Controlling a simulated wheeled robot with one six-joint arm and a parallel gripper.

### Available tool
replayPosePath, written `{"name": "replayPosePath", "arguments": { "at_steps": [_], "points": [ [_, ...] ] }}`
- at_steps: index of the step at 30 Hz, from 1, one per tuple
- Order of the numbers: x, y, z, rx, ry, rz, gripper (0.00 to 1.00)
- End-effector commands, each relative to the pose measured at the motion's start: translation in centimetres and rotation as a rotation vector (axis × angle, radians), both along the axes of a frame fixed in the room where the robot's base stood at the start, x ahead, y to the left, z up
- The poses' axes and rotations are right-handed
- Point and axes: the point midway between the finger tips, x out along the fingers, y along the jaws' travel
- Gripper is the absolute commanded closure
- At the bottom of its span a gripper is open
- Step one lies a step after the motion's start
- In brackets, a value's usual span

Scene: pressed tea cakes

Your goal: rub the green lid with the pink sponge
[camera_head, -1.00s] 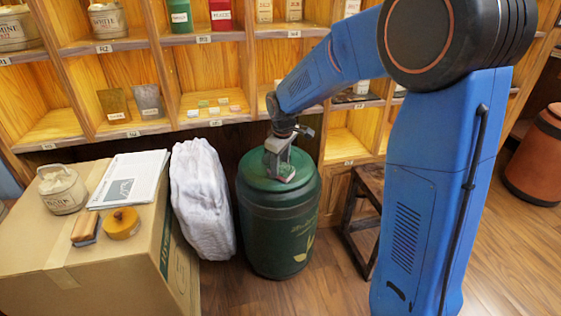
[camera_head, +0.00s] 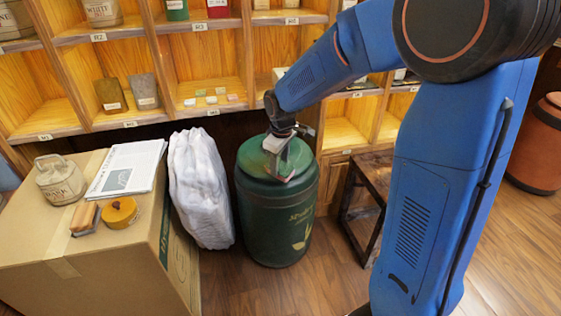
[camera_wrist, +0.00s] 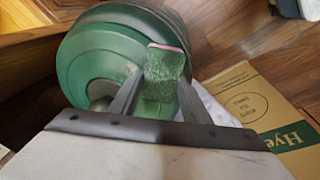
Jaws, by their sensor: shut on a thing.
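The green lid (camera_head: 252,160) is the round top of a dark green barrel (camera_head: 268,222) standing upright on the floor. The lid also shows in the wrist view (camera_wrist: 82,62), with raised rings. My gripper (camera_head: 282,158) is over the lid in the body view, pointing down. In the wrist view my gripper (camera_wrist: 158,100) is shut on the sponge (camera_wrist: 164,68), a block with a rough green face and a thin pink edge at its far end. The sponge is at the lid; I cannot tell whether it touches it.
A white sack (camera_head: 200,188) stands left of the barrel. Further left is a cardboard box (camera_head: 110,268) bearing a paper, a canister, a brush and a round yellow-brown object. Wooden shelves (camera_head: 150,122) rise behind. A dark stool (camera_head: 360,200) stands right of the barrel.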

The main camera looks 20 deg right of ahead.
Motion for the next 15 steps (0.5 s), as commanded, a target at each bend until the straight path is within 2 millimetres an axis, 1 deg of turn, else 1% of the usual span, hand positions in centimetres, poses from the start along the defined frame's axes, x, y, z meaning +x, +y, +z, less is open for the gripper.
{"name": "replayPosePath", "arguments": {
  "at_steps": [3,6,11,15],
  "points": [
    [0.1,0.8,-0.1,0.0,0.001,0.002,0.93],
    [0.1,1.1,-0.1,0.0,0.0,0.0,0.93],
    [0.6,1.1,0.0,0.001,-0.001,-0.001,0.93],
    [1.5,1.0,0.1,0.0,0.0,-0.001,0.93]
  ]
}}
